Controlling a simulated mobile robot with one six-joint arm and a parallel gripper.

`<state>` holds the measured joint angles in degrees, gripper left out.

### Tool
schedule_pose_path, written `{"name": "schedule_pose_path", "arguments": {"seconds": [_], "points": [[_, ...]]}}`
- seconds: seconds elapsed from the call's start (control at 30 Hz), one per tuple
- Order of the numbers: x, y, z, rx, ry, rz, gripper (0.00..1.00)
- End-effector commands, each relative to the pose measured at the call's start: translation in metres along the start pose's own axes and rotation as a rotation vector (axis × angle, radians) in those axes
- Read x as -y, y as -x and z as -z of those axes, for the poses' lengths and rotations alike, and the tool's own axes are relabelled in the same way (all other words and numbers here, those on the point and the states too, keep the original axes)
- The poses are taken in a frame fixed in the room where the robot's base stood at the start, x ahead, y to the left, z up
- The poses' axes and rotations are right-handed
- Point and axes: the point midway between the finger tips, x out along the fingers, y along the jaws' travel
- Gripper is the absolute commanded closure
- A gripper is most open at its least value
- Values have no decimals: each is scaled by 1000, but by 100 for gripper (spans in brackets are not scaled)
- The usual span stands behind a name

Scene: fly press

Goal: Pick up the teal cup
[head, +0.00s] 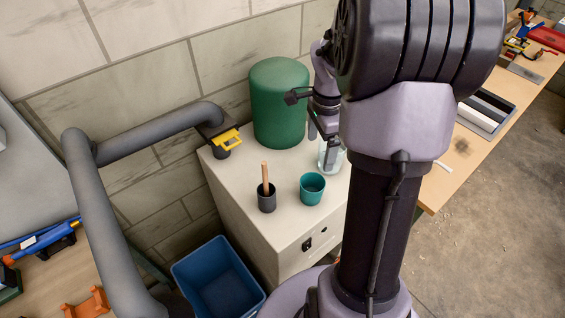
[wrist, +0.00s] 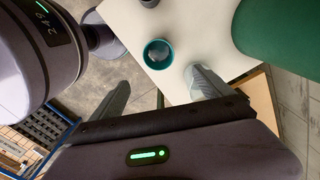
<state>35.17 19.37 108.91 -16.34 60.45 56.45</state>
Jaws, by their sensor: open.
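The teal cup (head: 312,188) stands upright on the pale top of a cabinet (head: 240,187), near its front right. In the wrist view the teal cup (wrist: 158,54) shows its open rim, just beyond and between the two fingers. My gripper (head: 321,152) is above the cabinet, behind and slightly right of the cup in the head view. The cup appears apart from both fingers. My arm hides part of the cabinet's right side.
A dark grey pot (head: 267,199) with a wooden handle stands left of the cup. A large green cylinder (head: 280,105) stands behind, close to my gripper. A yellow-handled item (head: 227,139) sits at the back left. A blue bin (head: 218,278) is below, beside the cabinet.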

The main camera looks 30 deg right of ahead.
Motion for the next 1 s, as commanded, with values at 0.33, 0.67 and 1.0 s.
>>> {"name": "schedule_pose_path", "arguments": {"seconds": [0.33, 0.67, 1.0], "points": [[-1, -100, -2, 2, 5, -4, 10], [-1, -152, -11, 2, 7, -3, 10], [-1, -171, -11, 2, 5, 0, 10]]}}
